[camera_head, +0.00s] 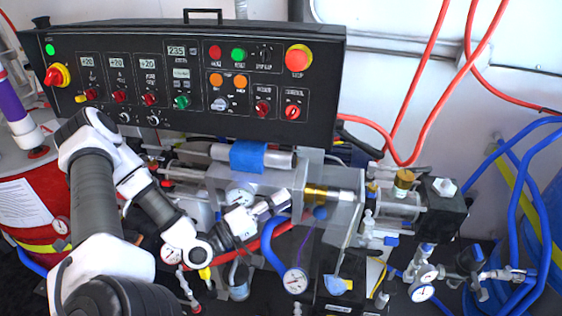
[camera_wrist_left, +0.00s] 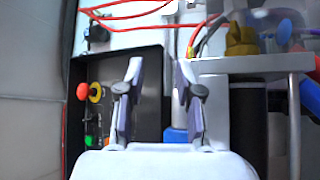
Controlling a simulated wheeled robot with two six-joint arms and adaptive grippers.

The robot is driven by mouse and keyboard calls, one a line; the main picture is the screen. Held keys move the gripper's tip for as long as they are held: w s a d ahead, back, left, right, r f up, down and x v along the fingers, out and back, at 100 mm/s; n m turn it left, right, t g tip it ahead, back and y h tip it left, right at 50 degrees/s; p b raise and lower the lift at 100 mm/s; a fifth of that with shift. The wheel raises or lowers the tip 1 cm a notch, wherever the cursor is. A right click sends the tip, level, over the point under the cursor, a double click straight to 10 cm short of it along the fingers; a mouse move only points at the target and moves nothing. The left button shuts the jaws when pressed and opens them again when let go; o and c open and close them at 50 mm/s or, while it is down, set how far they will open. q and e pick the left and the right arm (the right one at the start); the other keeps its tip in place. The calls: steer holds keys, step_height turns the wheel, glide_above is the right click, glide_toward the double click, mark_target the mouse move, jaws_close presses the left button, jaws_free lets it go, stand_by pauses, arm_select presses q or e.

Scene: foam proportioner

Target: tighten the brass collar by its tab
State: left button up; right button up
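The brass collar (camera_head: 317,193) sits on the horizontal shaft at the middle of the machine, beside a pale metal bracket. Its tab cannot be made out clearly. My left gripper (camera_head: 284,202) is just left of the collar in the head view, pointing right towards it. In the left wrist view the two fingers of this gripper (camera_wrist_left: 158,70) stand apart with nothing between them. A brass fitting (camera_wrist_left: 240,40) shows at the upper right there; I cannot tell whether it is the collar. My right gripper is in neither view.
A black control panel (camera_head: 190,125) with knobs and buttons stands behind and above the arm. A blue-wrapped cylinder (camera_head: 248,157) lies above the gripper. Gauges (camera_head: 295,280), blue hoses (camera_head: 515,220) and red hoses (camera_head: 408,110) crowd the area below and right. A brass cap (camera_head: 404,180) is right of the collar.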

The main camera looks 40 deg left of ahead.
arm_select(q)
steer(key=n+g+y+b, duration=0.2)
steer(key=n+g, duration=0.3)
steer(key=n, duration=0.2)
glide_toward(321, 204)
steer(key=w, duration=0.2)
steer(key=shift+w+d+f+b, duration=0.3)
steer(key=shift+d+f, duration=0.1)
steer(key=shift+f, duration=0.1)
steer(key=b+x, duration=0.1)
steer(key=x, duration=0.5)
steer(key=shift+w+b, duration=0.2)
steer(key=shift+b, duration=0.1)
